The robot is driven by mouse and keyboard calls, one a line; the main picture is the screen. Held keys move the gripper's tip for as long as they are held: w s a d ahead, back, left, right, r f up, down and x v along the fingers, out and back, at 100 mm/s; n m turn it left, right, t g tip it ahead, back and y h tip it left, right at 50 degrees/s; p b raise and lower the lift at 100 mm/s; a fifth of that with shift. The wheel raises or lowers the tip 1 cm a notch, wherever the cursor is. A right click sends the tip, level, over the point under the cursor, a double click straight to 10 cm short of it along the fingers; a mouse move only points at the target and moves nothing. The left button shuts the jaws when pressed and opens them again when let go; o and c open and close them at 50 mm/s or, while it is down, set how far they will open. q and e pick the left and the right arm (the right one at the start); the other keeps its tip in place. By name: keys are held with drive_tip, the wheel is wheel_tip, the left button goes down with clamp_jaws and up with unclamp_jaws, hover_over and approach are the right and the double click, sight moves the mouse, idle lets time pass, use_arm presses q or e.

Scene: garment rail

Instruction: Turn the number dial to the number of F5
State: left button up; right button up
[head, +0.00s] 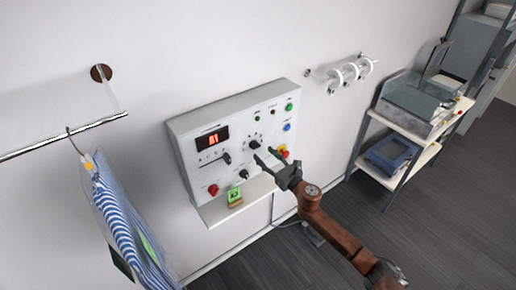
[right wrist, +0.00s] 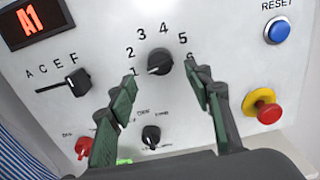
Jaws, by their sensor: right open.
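The control panel (head: 185,155) is fixed to the wall, and its red display (right wrist: 33,20) reads A1. The black number dial (right wrist: 159,64) sits under an arc of numbers 1 to 6; its pale mark seems to face lower left, toward 1. The dial also shows in the head view (head: 254,144). The letter slider (right wrist: 77,82), labelled A C E F, has its black knob near the F end. My right gripper (right wrist: 161,72) is open and empty, its fingers on either side below the dial, with no clear contact. My left gripper is not in view.
A red-and-yellow stop button (right wrist: 265,107), a blue reset button (right wrist: 277,30), a red knob (right wrist: 84,147) and a small black knob (right wrist: 151,135) surround the dial. A green item (head: 234,197) rests on the ledge below. Hanging garments (head: 125,222) are left; a shelf (head: 417,110) is right.

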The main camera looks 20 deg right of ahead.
sight(257, 148)
drive_tip(key=x, duration=0.4)
drive_tip(key=shift+w, duration=0.15)
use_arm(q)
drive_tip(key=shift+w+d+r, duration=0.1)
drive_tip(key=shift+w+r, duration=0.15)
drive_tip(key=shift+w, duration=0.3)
use_arm(e)
drive_tip(key=shift+w+a, duration=0.25)
drive_tip(key=shift+w, duration=0.35)
drive_tip(key=shift+c, duration=0.2)
drive_tip(key=c, duration=1.1)
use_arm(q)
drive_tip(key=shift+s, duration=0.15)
